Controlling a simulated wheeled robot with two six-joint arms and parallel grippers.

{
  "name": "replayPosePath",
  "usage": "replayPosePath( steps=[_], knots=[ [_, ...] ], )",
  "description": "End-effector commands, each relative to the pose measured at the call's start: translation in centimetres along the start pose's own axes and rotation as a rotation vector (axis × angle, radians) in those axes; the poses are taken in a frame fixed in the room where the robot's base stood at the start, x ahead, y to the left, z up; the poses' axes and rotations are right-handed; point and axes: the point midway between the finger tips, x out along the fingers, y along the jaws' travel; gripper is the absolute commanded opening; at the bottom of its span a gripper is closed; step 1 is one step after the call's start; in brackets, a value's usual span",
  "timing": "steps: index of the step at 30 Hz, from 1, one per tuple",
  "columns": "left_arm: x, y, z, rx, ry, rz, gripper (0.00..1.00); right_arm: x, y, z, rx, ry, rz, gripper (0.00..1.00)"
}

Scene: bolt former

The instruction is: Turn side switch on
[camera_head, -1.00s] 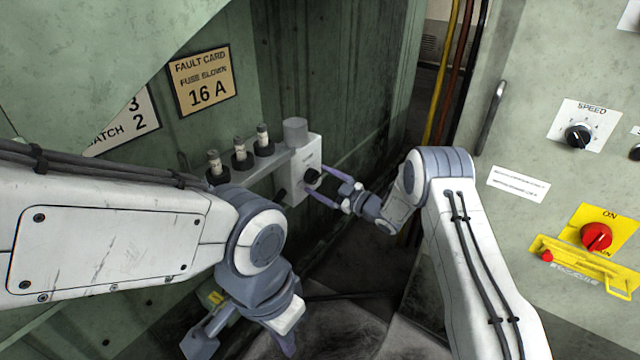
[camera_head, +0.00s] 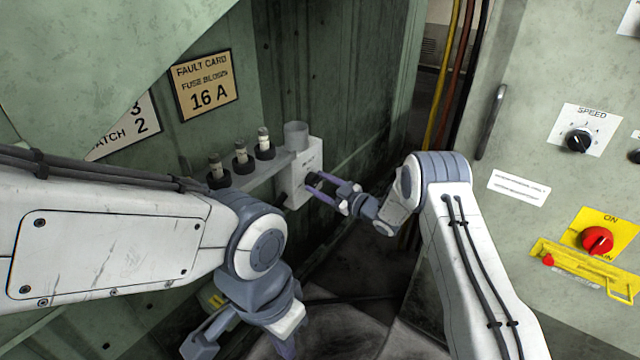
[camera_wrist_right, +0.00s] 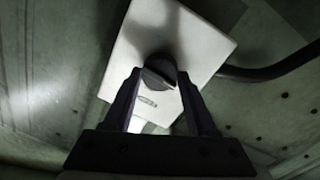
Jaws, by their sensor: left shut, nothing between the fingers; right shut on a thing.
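The side switch is a dark round knob on a white box (camera_head: 298,186) fixed to the green wall in the head view. In the right wrist view the knob (camera_wrist_right: 159,72) sits on the white box face (camera_wrist_right: 190,35). My right gripper (camera_head: 314,184) is shut on the knob, with a finger on either side of it. In the head view the fingers mostly cover the knob. My left gripper (camera_head: 285,350) is low in the head view, partly cut off by the bottom edge. It is shut and empty, away from the switch.
A fault card (camera_head: 203,84) hangs above. A panel with a speed knob (camera_head: 578,140) and a red switch (camera_head: 597,240) is at the right.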

Motion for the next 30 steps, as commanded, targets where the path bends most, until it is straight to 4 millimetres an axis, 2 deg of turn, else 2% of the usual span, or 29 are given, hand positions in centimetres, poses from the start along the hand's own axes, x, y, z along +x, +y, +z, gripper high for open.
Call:
replayPosePath(
  steps=[8,30],
  knots=[
    [-1.4,0.1,-0.1,0.0,0.0,0.0,0.0,-0.1,0.2,-0.2,0.188,-0.015,-0.007,0.02],
    [-4.5,0.3,-0.2,0.0,0.0,0.0,0.0,-0.1,0.4,-0.1,0.887,-0.067,-0.032,0.02]
  ],
)
